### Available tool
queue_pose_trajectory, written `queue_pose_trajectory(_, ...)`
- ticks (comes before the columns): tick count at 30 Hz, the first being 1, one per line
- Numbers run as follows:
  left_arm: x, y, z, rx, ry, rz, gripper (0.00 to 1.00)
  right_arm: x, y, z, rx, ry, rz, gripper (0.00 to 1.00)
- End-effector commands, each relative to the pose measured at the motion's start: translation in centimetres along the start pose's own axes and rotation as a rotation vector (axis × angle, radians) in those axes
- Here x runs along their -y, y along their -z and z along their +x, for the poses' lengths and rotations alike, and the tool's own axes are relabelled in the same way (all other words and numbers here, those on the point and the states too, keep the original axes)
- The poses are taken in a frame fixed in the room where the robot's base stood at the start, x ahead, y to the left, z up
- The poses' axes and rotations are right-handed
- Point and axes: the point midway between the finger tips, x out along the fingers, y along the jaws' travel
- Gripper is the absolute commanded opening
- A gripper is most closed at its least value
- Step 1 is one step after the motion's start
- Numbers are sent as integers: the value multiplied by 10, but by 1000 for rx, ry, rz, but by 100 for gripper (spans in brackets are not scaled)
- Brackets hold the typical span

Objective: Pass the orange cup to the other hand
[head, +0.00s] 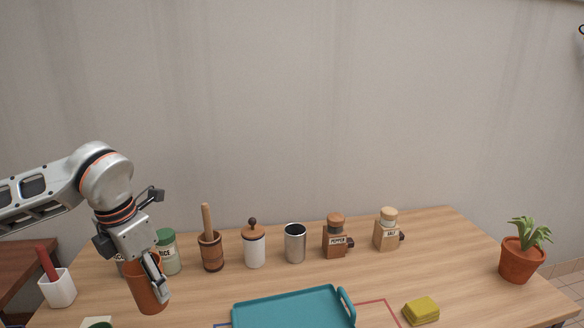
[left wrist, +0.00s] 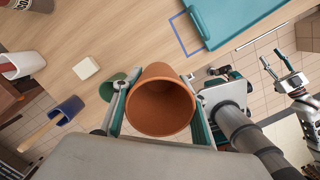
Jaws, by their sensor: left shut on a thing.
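The orange cup (head: 148,290) is a plain terracotta-coloured cup in the head view, at the left over the table. My left gripper (head: 155,279) is shut on it, with a finger on either side, and partly hides it. In the left wrist view I look into the cup's open, empty mouth (left wrist: 160,103), between the two fingers. My right gripper (left wrist: 277,62) shows at the right of the left wrist view, apart from the cup. Its fingers look spread and empty. It is not visible in the head view.
A teal tray (head: 290,306) lies at the table's front middle, with a yellow sponge (head: 421,310) to its right. Behind stand a mortar (head: 211,252), a white jar (head: 254,249), a metal cup (head: 295,244), and pepper (head: 336,240) and salt (head: 386,232) jars. A potted plant (head: 521,260) stands far right.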

Motion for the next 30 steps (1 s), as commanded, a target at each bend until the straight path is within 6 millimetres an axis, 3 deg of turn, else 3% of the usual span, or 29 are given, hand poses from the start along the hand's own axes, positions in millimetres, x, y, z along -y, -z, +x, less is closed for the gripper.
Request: queue_pose_trajectory(30, 61, 5, 50, -1, 232, 1923, 20, 0, 0, 0, -1, 0, 0, 40)
